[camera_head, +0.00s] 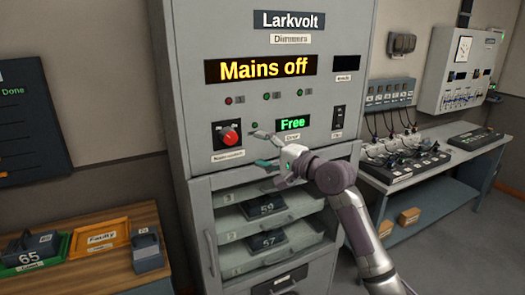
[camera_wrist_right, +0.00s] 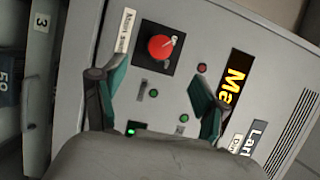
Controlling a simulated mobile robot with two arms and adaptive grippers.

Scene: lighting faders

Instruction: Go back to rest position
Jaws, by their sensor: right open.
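My right gripper (camera_head: 260,149) is open and empty in front of the grey Larkvolt dimmer cabinet (camera_head: 185,100). Its arm comes in from the lower right. The gripper is below and to the right of the red main switch knob (camera_head: 229,138). In the wrist view, the two green-padded fingers (camera_wrist_right: 155,80) stand wide apart, and the red knob (camera_wrist_right: 161,47) shows beyond them with no finger touching it. The yellow display (camera_head: 261,69) reads "Mains off", and the small green display (camera_head: 293,124) reads "Free". My left gripper is not in view.
Modules marked 59 (camera_head: 266,208) and 57 (camera_head: 268,241) sit in the open rack below. A wooden bench at left holds a green tray with module 65 (camera_head: 38,246) and an orange "Faulty" tray (camera_head: 99,238). A bench with cabled devices (camera_head: 405,155) stands at right.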

